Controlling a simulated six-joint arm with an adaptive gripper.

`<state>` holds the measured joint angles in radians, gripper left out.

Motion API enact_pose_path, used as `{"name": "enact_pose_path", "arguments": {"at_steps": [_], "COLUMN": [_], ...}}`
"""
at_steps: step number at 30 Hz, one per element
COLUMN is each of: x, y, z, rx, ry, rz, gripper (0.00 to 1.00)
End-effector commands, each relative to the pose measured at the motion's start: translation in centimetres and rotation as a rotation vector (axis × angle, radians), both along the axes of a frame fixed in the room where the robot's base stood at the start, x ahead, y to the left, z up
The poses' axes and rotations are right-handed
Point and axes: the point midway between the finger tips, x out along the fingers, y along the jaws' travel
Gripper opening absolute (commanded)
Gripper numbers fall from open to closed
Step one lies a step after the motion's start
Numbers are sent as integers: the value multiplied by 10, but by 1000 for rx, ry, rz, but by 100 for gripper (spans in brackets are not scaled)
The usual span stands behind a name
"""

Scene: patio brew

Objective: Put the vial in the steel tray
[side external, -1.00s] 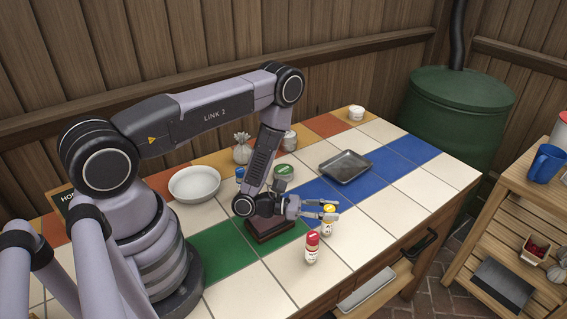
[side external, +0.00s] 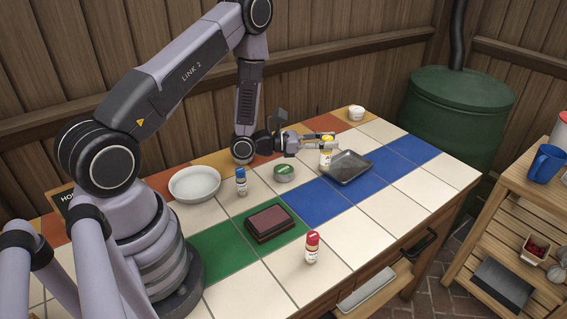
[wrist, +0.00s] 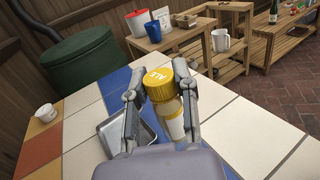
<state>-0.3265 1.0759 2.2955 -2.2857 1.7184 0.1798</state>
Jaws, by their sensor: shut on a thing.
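The vial (wrist: 168,108) has a yellow cap and a pale label. My gripper (wrist: 160,88) is shut on it, with a finger on each side near the cap. In the side external view the vial (side external: 326,158) hangs upright from my gripper (side external: 326,140), beside the left back edge of the steel tray (side external: 348,168). The tray is a shallow grey pan on the white and blue tiles. In the wrist view the tray (wrist: 112,132) is partly hidden behind my left finger. I cannot tell the exact height of the vial above the table.
A red-capped bottle (side external: 312,247), a dark red pad (side external: 269,223), a blue-capped bottle (side external: 241,182), a green-lidded tin (side external: 284,172) and a white bowl (side external: 195,184) stand on the table. A small white pot (side external: 356,113) is at the back. Tiles right of the tray are clear.

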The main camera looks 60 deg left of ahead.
Motion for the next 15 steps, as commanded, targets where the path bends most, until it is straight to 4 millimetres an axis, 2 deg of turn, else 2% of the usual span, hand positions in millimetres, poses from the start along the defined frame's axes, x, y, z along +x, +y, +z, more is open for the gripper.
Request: {"name": "enact_pose_path", "arguments": {"at_steps": [1, 3, 6, 11, 15], "x": [8, 15, 23, 48, 84], "y": [17, 35, 50, 59, 62], "z": [6, 11, 14, 6, -11], "rx": [2, -2, -4, -7, -6], "ry": [-6, -5, -4, -5, -6], "rz": [40, 78, 114, 126, 124], "gripper": [0, 0, 0, 0, 0]}}
